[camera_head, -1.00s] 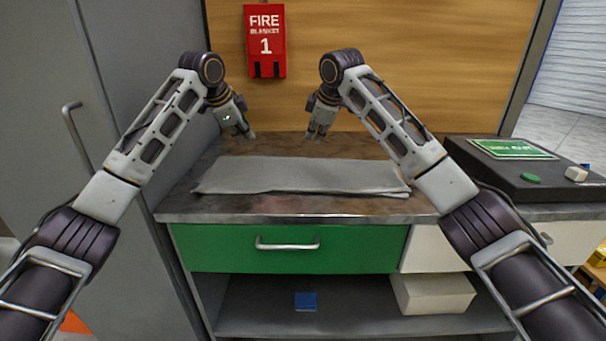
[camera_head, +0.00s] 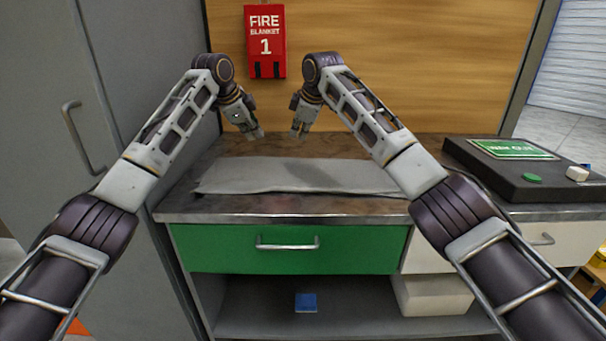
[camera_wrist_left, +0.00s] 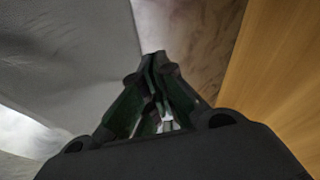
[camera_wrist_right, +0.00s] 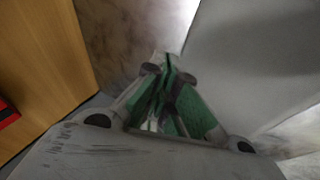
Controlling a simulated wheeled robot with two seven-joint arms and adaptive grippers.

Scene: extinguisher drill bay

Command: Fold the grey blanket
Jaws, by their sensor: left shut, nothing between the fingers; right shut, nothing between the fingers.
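The grey blanket (camera_head: 290,177) lies flat as a wide, low strip along the front of the brown worktop, with a layered left edge. It also shows in the left wrist view (camera_wrist_left: 70,60) and in the right wrist view (camera_wrist_right: 255,55). My left gripper (camera_head: 259,134) is shut and empty, above the worktop behind the blanket. My right gripper (camera_head: 298,134) is shut and empty, a little to its right, also behind the blanket. Neither appears to touch the blanket. My right forearm hides part of the blanket's right end.
A red fire blanket box (camera_head: 265,42) hangs on the wooden back wall. A dark case (camera_head: 520,175) with a green sign stands on the right. A green drawer (camera_head: 290,248) is below the worktop. A grey cabinet (camera_head: 140,70) borders the left side.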

